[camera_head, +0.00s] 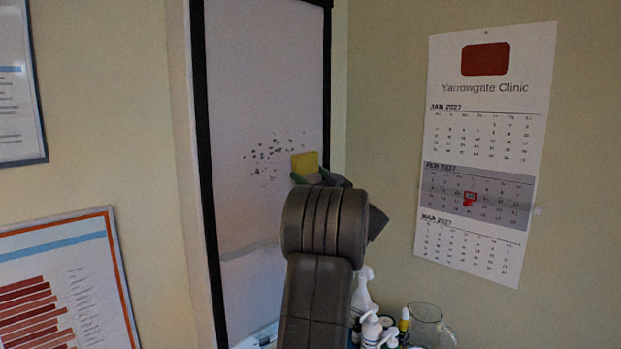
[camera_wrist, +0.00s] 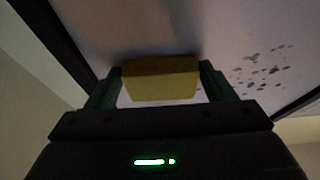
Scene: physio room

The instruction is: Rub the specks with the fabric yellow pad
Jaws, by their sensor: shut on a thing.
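The yellow pad (camera_head: 304,163) is held in my gripper (camera_head: 308,178), near the right side of a white panel (camera_head: 265,70) with a black frame. In the wrist view the yellow pad (camera_wrist: 160,80) sits between the two green fingers of my gripper (camera_wrist: 160,88), which are shut on it. The pad is at or very near the panel's surface; I cannot tell if it touches. Dark specks (camera_head: 268,155) form a scattered patch on the panel, just left of the pad in the head view. The specks (camera_wrist: 262,70) show to the right of the pad in the wrist view.
A wall calendar (camera_head: 485,150) hangs on the right wall. Below stand a white pump bottle (camera_head: 370,330), other small bottles and a clear jug (camera_head: 425,325). Framed charts (camera_head: 65,290) hang on the left wall. The panel above the specks is clear.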

